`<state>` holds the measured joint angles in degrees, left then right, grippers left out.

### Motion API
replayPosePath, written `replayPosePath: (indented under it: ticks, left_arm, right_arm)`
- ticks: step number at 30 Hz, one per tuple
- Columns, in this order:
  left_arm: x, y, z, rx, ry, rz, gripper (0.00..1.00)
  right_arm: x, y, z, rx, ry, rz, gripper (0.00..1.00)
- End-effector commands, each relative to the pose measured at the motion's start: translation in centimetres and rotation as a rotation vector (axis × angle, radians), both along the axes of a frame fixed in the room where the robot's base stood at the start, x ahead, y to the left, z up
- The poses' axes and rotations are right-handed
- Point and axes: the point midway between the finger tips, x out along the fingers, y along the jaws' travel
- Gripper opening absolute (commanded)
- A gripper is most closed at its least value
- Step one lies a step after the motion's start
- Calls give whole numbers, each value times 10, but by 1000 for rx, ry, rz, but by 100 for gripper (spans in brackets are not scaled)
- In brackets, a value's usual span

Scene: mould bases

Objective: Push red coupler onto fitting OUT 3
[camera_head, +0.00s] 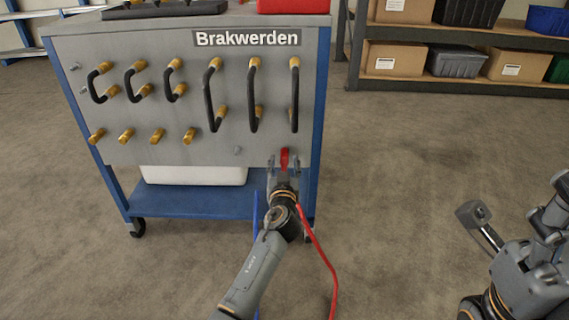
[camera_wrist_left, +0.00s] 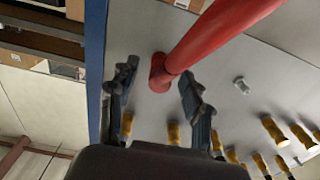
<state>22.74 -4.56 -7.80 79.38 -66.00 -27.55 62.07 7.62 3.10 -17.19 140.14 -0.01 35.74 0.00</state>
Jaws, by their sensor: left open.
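The red coupler (camera_head: 284,158) is at the lower right of the grey panel (camera_head: 215,150). In the wrist view the red coupler (camera_wrist_left: 160,73) has its end at the panel face, with a thick red stem running to the upper right. Any fitting behind it is hidden, and no OUT 3 label is readable. My left gripper (camera_head: 284,170) is open, one finger on each side of the coupler; the wrist view shows gaps between the fingers (camera_wrist_left: 156,92) and the coupler. At the right edge, my right arm's end (camera_head: 474,213) shows partly; its finger state is unclear.
Brass fittings (camera_head: 157,136) line the panel's lower left, and black looped hoses (camera_head: 253,100) join others above. A red hose (camera_head: 322,255) and a blue hose (camera_head: 256,235) hang beside my left arm. A shelf with boxes (camera_head: 395,60) stands behind; the floor at right is clear.

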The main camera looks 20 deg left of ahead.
Motion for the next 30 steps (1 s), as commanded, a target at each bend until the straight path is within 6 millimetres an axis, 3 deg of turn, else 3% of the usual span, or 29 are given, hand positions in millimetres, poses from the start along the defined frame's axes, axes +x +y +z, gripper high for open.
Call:
replayPosePath:
  ticks: [4,11,30]
  left_arm:
    - [0,0,0,0,0,0,47]
    - [0,0,0,0,0,0,0]
    - [-17,-5,1,0,-1,-1,0]
  right_arm:
    - [0,0,0,0,0,0,59]
    - [0,0,0,0,0,0,59]
    - [0,-1,-1,4,5,2,59]
